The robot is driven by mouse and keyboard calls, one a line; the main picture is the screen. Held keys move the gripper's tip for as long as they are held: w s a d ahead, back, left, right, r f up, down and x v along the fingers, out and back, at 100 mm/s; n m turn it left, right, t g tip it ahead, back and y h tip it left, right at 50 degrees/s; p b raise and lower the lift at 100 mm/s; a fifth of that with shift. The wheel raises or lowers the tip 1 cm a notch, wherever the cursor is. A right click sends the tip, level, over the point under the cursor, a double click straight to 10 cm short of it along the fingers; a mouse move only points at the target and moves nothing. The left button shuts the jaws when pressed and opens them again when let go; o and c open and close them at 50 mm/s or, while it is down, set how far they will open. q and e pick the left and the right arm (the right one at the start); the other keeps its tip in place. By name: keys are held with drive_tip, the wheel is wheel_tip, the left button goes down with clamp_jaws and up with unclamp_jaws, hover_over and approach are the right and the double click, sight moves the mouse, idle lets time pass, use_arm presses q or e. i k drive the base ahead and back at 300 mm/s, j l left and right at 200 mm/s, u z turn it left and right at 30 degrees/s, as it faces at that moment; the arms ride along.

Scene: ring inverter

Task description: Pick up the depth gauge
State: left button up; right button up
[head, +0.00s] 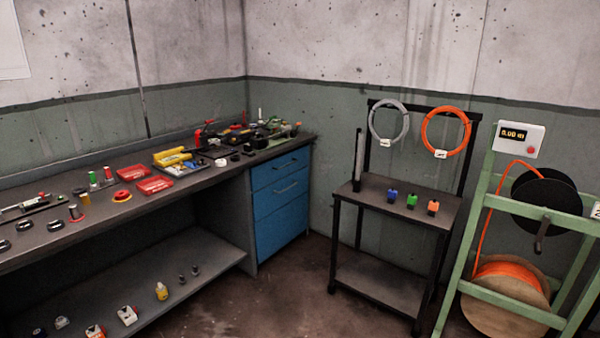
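I cannot say for certain which item is the depth gauge. A long, thin metal tool (25,206) with a small red part lies on the workbench (100,225) at the far left, and its left end is cut off by the picture edge. It looks like a measuring tool, but it is too small to be sure. Many small tools lie crowded at the bench's far end, too small to tell apart. Neither of my grippers is in view.
A black stand (375,195) holds a grey cable coil (373,125) and an orange one (468,135). A green reel rack (470,250) stands right. Central floor is clear.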

sight(248, 148)
drive_tip(key=i, duration=3.2)
